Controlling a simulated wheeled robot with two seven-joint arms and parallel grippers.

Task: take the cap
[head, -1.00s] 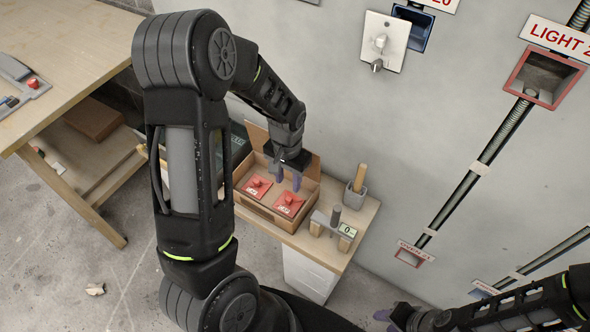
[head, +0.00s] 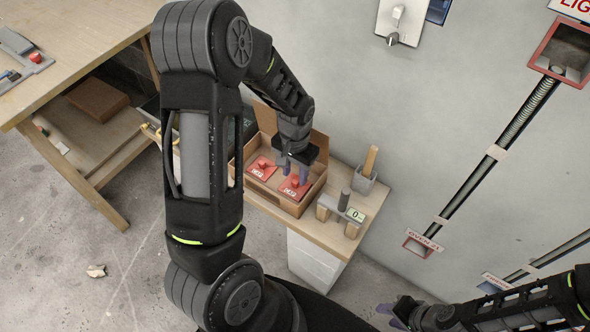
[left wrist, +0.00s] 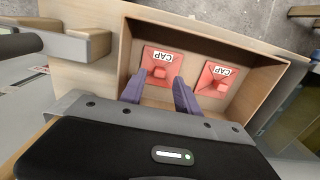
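Two red square caps with white CAP labels and raised knobs lie side by side in an open cardboard box (head: 262,194). In the head view they are the left cap (head: 262,168) and the right cap (head: 294,187). In the left wrist view one cap (left wrist: 160,68) lies ahead of and between the fingers, and the other cap (left wrist: 216,77) is to the right. My left gripper (head: 294,168) is open and points down over the box, above the right cap in the head view, with nothing between its fingers. My right gripper (head: 388,315) is low at the right, its fingers apart and empty.
The box stands on a small wooden table (head: 373,200) against the grey wall. A larger workbench (head: 90,60) is at upper left.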

